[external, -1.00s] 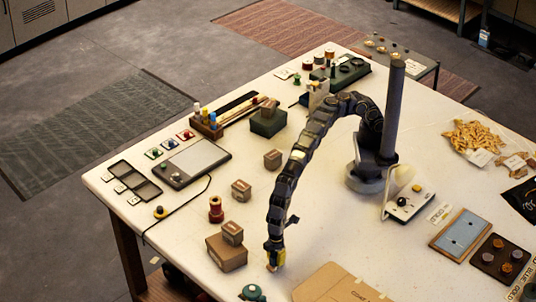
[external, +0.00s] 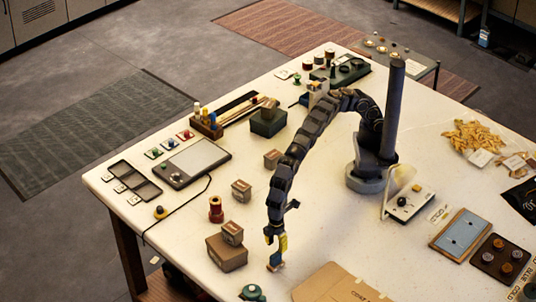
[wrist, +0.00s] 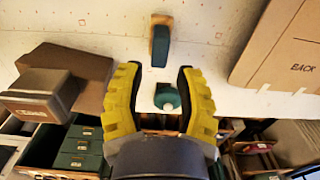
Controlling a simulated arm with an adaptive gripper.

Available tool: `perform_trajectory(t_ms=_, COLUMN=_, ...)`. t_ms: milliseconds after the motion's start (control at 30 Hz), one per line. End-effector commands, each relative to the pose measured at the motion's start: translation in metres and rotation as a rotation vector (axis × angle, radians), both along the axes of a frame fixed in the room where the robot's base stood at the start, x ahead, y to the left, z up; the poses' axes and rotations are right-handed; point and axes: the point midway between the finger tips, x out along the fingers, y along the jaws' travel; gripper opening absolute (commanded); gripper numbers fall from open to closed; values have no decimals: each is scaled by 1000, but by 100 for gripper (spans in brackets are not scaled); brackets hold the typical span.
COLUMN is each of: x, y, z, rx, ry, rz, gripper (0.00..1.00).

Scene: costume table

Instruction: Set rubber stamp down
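The rubber stamp (external: 275,261), teal with a wooden part, is on the white table just below my gripper. In the wrist view the stamp (wrist: 160,43) lies ahead of the fingertips, clear of both. Whether it stands or lies is hard to tell. My gripper (external: 276,240) is just above the stamp; its yellow fingers are spread apart with nothing gripped between them, as the wrist view of the gripper (wrist: 158,80) shows.
A rounded teal object (external: 252,293) sits near the table's front edge. Stacked brown boxes (external: 227,253) stand to the left, with a dark red spool (external: 216,209) behind. A flat cardboard piece (external: 335,284) lies right of the stamp. Bare table (external: 330,225) lies right of my gripper.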

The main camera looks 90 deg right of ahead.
Motion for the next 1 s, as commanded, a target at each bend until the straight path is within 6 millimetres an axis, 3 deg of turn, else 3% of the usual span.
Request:
perform_trajectory(t_ms=100, x=1, y=1, z=26, rx=3, ry=-6, rz=0, gripper=34)
perform_trajectory(t_ms=300, x=0, y=0, z=50, rx=0, ry=-1, rz=1, gripper=34)
perform_trajectory(t_ms=700, x=6, y=-7, z=58, rx=-10, ry=-8, rz=-12, gripper=34)
perform_trajectory(t_ms=767, x=16, y=-20, z=64, rx=-29, ry=-25, rz=-40, gripper=34)
perform_trajectory(t_ms=867, x=45, y=-63, z=85, rx=-82, ry=-70, rz=-124, gripper=34)
perform_trajectory(t_ms=1000, x=78, y=-153, z=131, rx=-165, ry=-126, rz=-299, gripper=34)
